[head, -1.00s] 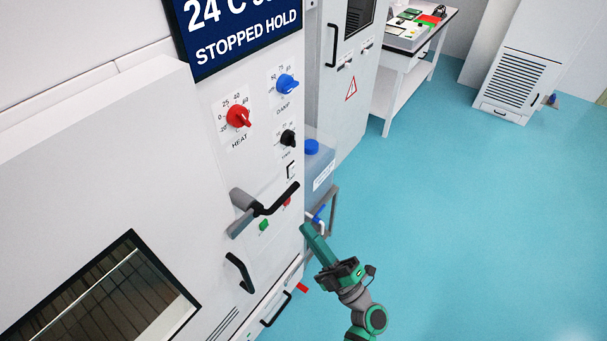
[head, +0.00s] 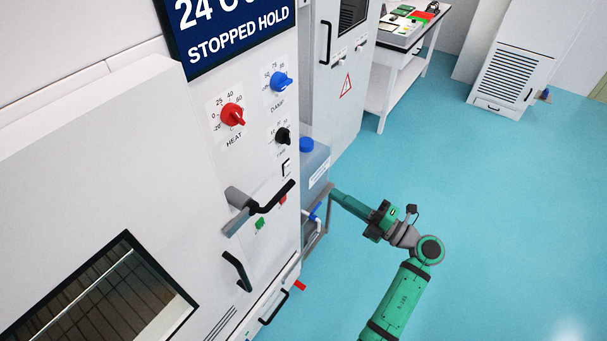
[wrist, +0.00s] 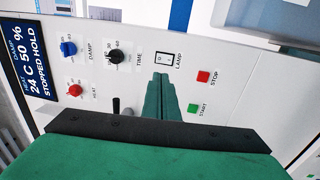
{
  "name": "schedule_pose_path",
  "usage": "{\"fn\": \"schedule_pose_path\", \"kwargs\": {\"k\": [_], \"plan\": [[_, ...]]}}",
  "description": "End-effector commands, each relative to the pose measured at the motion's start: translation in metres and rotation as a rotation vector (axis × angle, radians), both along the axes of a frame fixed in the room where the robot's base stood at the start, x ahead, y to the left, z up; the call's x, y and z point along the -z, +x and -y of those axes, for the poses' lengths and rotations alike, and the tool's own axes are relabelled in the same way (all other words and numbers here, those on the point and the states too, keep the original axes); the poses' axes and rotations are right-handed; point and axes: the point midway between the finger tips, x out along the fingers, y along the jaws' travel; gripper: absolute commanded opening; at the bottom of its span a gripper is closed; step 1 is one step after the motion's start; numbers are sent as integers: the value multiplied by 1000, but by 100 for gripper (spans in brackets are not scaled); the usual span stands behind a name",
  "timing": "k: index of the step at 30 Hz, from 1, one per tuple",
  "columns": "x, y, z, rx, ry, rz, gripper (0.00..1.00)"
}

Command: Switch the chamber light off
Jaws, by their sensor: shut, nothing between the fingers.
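The lamp switch (wrist: 166,60) is a small white rocker in a black frame on the chamber's control panel, beside the printed word LAMP. It also shows in the head view (head: 287,169), small and partly cut off by the panel edge. I cannot tell which side of the rocker is pressed. My gripper (wrist: 161,80) is shut and empty, its green fingers pointing toward the panel just below the switch in the wrist view. In the head view my gripper (head: 336,195) is to the right of the panel, with a visible gap.
Near the switch are the black time knob (wrist: 115,57), red stop button (wrist: 203,77) and green start button (wrist: 193,108). The red heat knob (head: 233,115), blue damp knob (head: 280,81) and protruding door handle (head: 262,205) are on the chamber front. Open floor lies to the right.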

Motion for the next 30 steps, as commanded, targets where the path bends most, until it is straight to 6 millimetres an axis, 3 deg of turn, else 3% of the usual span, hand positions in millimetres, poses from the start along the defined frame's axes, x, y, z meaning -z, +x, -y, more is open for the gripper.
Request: {"fn": "schedule_pose_path", "kwargs": {"k": [5, 22, 30], "plan": [[-2, 8, -12, -3, 0, 0, 0], [-14, 66, -92, -4, 0, 2, 0], [-17, 80, -111, -1, 1, 1, 0]]}}
